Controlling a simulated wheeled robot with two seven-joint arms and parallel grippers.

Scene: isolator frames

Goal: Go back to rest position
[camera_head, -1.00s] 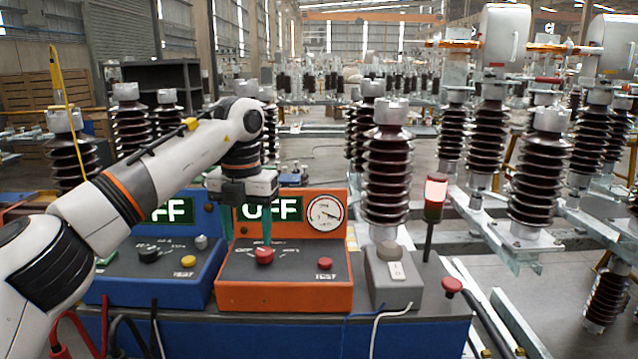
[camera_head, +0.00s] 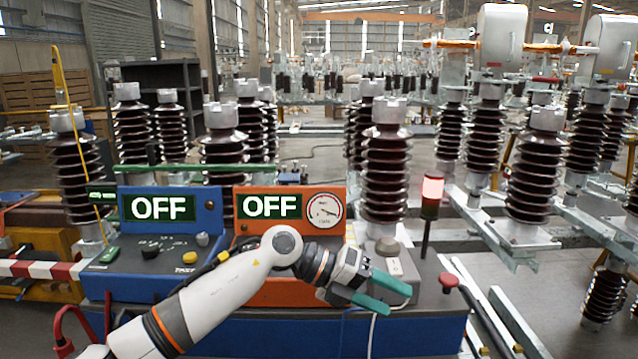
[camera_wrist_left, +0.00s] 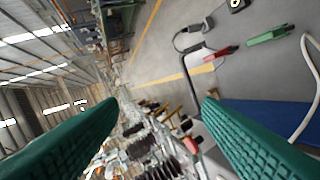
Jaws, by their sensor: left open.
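My left gripper (camera_head: 371,292) has green fingers and is open and empty. My right gripper does not show in these views.
A blue control box (camera_head: 150,283) reading OFF stands left of the orange one. A grey switch box (camera_head: 397,268), a red lamp (camera_head: 432,190) and a red push button (camera_head: 448,281) are at the right. Tall brown insulators (camera_head: 386,175) stand behind. Cables hang at the bench front.

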